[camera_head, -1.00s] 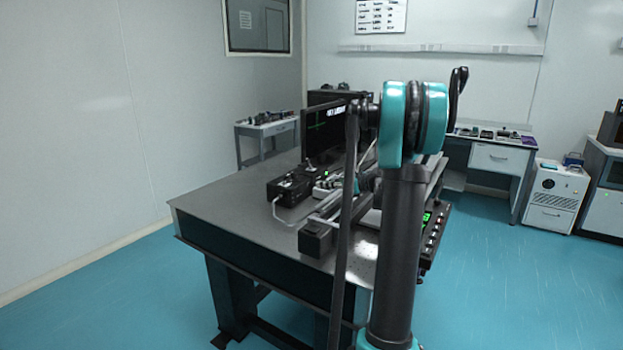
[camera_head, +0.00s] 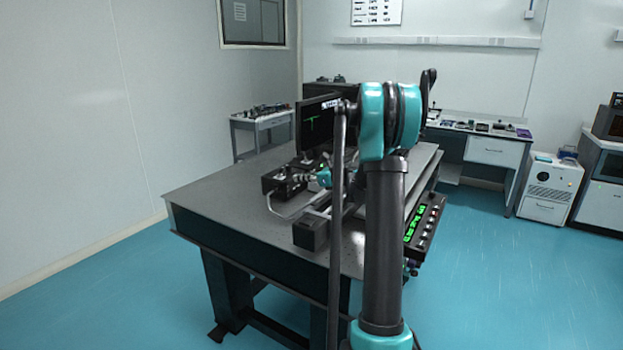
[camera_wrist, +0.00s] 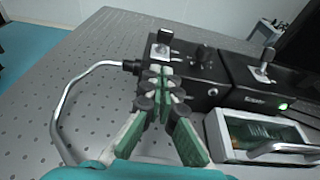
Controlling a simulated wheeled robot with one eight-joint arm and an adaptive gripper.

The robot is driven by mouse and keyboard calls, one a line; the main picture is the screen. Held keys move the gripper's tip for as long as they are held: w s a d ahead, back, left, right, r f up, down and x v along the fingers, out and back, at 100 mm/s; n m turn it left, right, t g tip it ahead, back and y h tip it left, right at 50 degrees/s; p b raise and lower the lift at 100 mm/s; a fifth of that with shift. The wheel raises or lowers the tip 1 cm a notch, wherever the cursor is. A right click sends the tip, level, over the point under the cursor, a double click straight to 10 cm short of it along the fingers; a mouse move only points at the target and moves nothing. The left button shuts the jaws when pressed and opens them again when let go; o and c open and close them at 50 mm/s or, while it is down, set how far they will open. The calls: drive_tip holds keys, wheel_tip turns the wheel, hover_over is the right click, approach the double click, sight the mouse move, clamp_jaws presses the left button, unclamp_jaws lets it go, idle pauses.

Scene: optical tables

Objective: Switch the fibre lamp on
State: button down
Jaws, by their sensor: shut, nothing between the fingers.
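A black box (camera_wrist: 225,98) with a grey bent cable (camera_wrist: 62,105) at its left end, seemingly the fibre lamp, stands on the perforated optical table (camera_wrist: 60,50). In the wrist view a small lever switch (camera_wrist: 163,38) on a metal plate rises from its top left, with a black knob (camera_wrist: 201,54) to the right. My gripper (camera_wrist: 160,76) is shut and empty. Its tips are in front of the box's left end, just below the lever in the picture; I cannot tell whether they touch. In the head view my gripper (camera_head: 303,178) is over the box (camera_head: 274,183).
An adjoining black box section (camera_wrist: 250,97) has a lever (camera_wrist: 265,64) and a lit green light (camera_wrist: 283,106). A pale-framed device with a handle (camera_wrist: 285,147) lies right of my fingers. A monitor (camera_head: 315,122) stands behind. The table's left part is clear.

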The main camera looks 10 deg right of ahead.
sight(283, 168)
drive_tip(key=shift+w+a+r, duration=0.45)
drive_tip(key=shift+w+a, duration=0.35)
drive_tip(key=shift+a, duration=0.05)
drive_tip(key=shift+w+a+r, duration=0.45)
drive_tip(key=shift+w+a, duration=0.35)
drive_tip(key=shift+w+a+r+g+h, duration=0.1)
drive_tip(key=shift+a+r+g+h, duration=0.05)
drive_tip(key=shift+r+g+h, duration=0.2)
drive_tip(key=shift+w+a+r+g+h, duration=0.1)
drive_tip(key=shift+r+g+h, duration=0.1)
drive_tip(key=shift+g+h, duration=0.25)
drive_tip(key=shift+w+a+r+g+h, duration=0.4)
drive_tip(key=shift+r+g+h, duration=0.1)
drive_tip(key=shift+g+h, duration=0.3)
drive_tip(key=shift+w+a+r+g+h, duration=0.2)
drive_tip(key=shift+w+a+g+h, duration=0.05)
drive_tip(key=shift+g+h, duration=0.25)
drive_tip(key=shift+w+a+r+g+h, duration=0.2)
drive_tip(key=shift+g+h, duration=0.3)
drive_tip(key=shift+w+a+r+g+h, duration=0.2)
drive_tip(key=shift+w+a+g+h, duration=0.25)
drive_tip(key=shift+g+h, duration=0.45)
drive_tip(key=shift+d, duration=0.1)
drive_tip(key=shift+r, duration=0.15)
drive_tip(key=shift+r, duration=0.7)
